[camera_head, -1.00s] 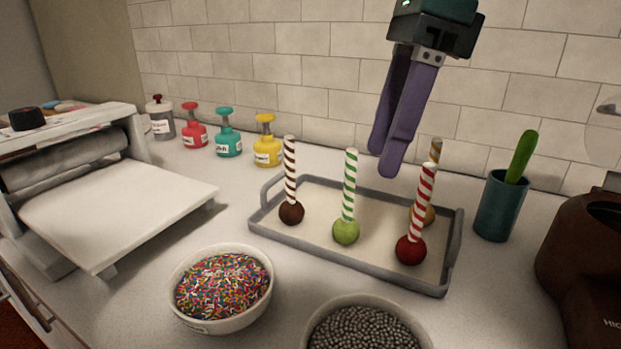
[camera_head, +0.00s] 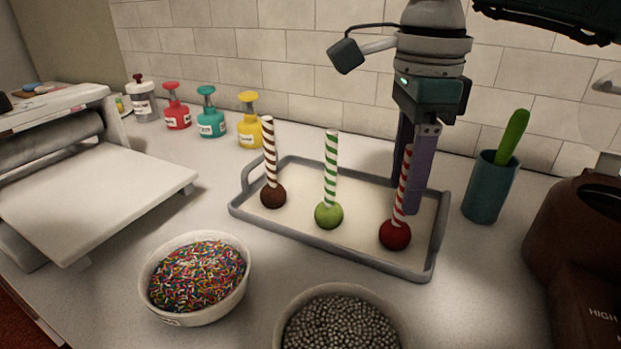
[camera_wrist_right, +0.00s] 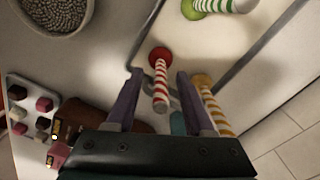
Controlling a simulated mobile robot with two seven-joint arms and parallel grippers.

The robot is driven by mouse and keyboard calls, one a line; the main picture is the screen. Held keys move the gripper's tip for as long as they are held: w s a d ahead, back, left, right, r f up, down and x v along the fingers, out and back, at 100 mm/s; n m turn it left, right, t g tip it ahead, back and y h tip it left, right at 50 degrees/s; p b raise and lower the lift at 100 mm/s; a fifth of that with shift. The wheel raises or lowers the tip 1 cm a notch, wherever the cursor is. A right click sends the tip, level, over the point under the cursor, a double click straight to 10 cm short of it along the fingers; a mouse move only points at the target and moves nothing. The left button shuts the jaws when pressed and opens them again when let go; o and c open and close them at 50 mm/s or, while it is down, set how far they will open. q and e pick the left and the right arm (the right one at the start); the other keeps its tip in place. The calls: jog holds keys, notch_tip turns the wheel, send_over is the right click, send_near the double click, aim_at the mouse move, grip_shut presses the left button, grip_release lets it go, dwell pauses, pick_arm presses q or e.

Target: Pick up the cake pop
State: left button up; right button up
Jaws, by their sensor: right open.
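A red cake pop (camera_head: 395,236) with a red-striped stick, a green one (camera_head: 329,215) and a brown one (camera_head: 273,196) stand stick-up in the grey-rimmed tray (camera_head: 330,248). My right gripper (camera_head: 408,202) points down, low over the tray's right part, just behind the red pop's stick. In the right wrist view the open fingers (camera_wrist_right: 158,76) are on either side of the red pop (camera_wrist_right: 160,58) as seen; whether the stick is between them is unclear. A yellow-striped pop (camera_wrist_right: 214,108) is beside the right finger there; the gripper hides it in the head view. My left gripper is not in view.
A sprinkle bowl (camera_head: 196,318) and a bowl of silver beads (camera_head: 398,318) stand in front of the tray. A teal cup (camera_head: 489,190) with a green handle is to its right, beside a brown appliance (camera_head: 578,225). Several bottles (camera_head: 211,118) line the tiled wall.

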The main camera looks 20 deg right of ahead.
grip_shut()
dwell(0.4)
dwell(1.0)
